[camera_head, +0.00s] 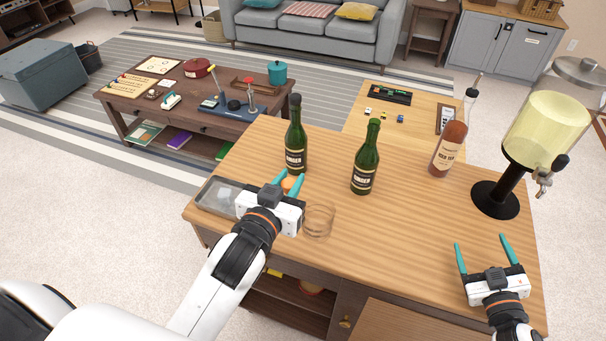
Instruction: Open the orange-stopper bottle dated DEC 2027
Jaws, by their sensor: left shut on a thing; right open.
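My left gripper (288,179) is shut on a small orange thing (289,184) that looks like the orange stopper, above the table's left side. A dark green bottle with a black top (295,141) stands upright just behind it. A second green bottle (366,160) stands upright right of centre; its top looks green, with no orange on it. An amber bottle (449,146) with a clear neck and dark tip stands further right. Labels are too small for me to read any date. My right gripper (484,252) is open and empty over the front right of the table.
A clear glass (318,220) stands right of my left gripper. A metal tray (210,196) with clear pieces lies at the left edge, partly hidden. A yellow drink dispenser (546,128) on a black stand occupies the right side. The table's (405,235) front middle is clear.

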